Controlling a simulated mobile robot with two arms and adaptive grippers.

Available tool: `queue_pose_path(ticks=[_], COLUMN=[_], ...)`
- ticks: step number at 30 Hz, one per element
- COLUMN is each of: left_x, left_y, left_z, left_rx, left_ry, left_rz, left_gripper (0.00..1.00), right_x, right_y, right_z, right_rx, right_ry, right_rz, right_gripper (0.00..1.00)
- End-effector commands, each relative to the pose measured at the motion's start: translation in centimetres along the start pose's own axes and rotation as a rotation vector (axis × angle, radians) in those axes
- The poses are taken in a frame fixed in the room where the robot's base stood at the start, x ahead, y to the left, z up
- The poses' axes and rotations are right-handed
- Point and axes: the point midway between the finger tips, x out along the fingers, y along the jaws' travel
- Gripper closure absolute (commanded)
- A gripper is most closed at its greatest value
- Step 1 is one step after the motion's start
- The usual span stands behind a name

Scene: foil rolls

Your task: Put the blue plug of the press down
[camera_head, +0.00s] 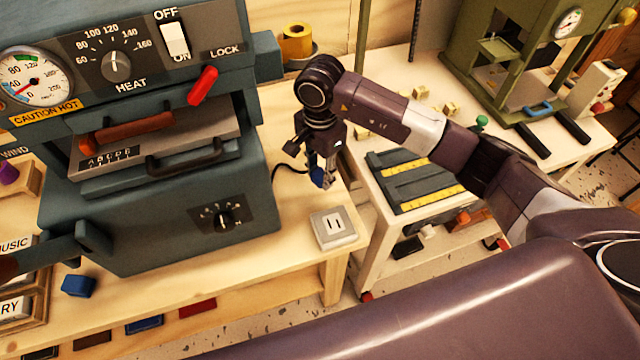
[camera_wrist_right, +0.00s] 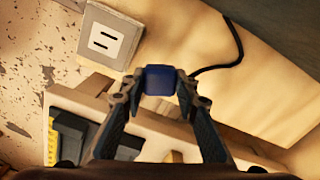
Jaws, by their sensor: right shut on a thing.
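My right gripper (camera_head: 322,178) is shut on the blue plug (camera_head: 317,177) and holds it over the right end of the wooden bench, beside the press (camera_head: 160,220). In the right wrist view the plug (camera_wrist_right: 159,80) sits between the two fingertips of the gripper (camera_wrist_right: 158,90). A black cord (camera_wrist_right: 222,67) shows near the plug and curves away; in the head view it runs toward the press. A pale socket block with two slots (camera_head: 333,228) stands on the bench corner below the gripper, apart from the plug. My left gripper is not in view.
A second bench (camera_head: 378,240) with a grey tray (camera_head: 415,178) stands to the right across a gap. A yellow roll (camera_head: 296,42) stands behind the press. A blue block (camera_head: 78,285) lies at the bench's front left.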

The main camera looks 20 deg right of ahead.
Motion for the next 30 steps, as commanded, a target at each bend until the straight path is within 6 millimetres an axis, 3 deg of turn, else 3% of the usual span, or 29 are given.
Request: queue_pose_path(ticks=[6,16,30], left_x=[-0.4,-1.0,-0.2], left_y=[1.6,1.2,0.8], left_z=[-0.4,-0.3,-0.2], left_rx=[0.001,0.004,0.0], left_ry=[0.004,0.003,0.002], left_rz=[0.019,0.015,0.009], left_gripper=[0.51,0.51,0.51], right_x=[2.0,6.0,6.9], right_y=[-0.1,0.0,-0.1], right_z=[0.1,0.1,0.0], right_rx=[-0.001,0.0,-0.001], right_ry=[0.0,-0.002,0.001], right_rz=[-0.001,0.0,-0.002], right_gripper=[1.0,1.0,1.0])
